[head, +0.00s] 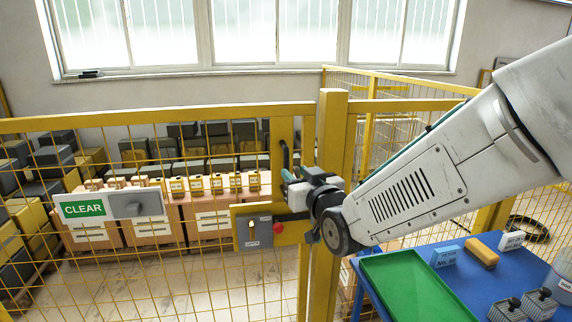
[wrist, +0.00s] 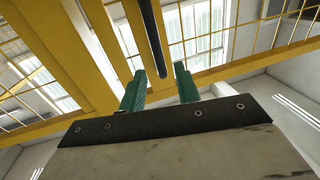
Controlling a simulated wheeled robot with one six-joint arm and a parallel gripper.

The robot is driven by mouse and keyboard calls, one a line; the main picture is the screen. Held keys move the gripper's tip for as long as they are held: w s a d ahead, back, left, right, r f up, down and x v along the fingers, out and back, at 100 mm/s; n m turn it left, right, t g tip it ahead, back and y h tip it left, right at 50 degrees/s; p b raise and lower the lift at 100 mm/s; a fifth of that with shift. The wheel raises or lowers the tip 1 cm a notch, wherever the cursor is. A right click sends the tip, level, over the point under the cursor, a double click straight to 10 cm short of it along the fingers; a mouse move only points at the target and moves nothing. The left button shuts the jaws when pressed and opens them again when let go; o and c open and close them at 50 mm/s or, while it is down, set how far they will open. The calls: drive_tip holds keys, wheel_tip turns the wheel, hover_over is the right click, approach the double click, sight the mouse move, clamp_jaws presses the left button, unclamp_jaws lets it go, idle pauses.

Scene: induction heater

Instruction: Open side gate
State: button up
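The side gate (head: 150,112) is a yellow mesh panel on the left, standing in line with the yellow post (head: 331,130); it looks closed. Its black upright handle (head: 284,156) is on the gate's right edge. A yellow plate with a grey lock box (head: 252,232) and a red button sits below. My gripper (head: 290,176) is at the handle's lower part. In the wrist view the green fingers of my gripper (wrist: 160,86) are apart, and the black handle bar (wrist: 152,38) lies between them in the picture. Contact cannot be told.
A green CLEAR sign with a grey switch (head: 110,206) hangs on the mesh. Behind are boxes on pallets. At right, a blue table (head: 437,252) holds a green tray (head: 385,262), a yellow block (head: 481,252) and small containers. Fence continues at the back right.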

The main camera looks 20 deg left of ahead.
sight(287, 165)
drive_tip(key=x, duration=0.7)
clamp_jaws()
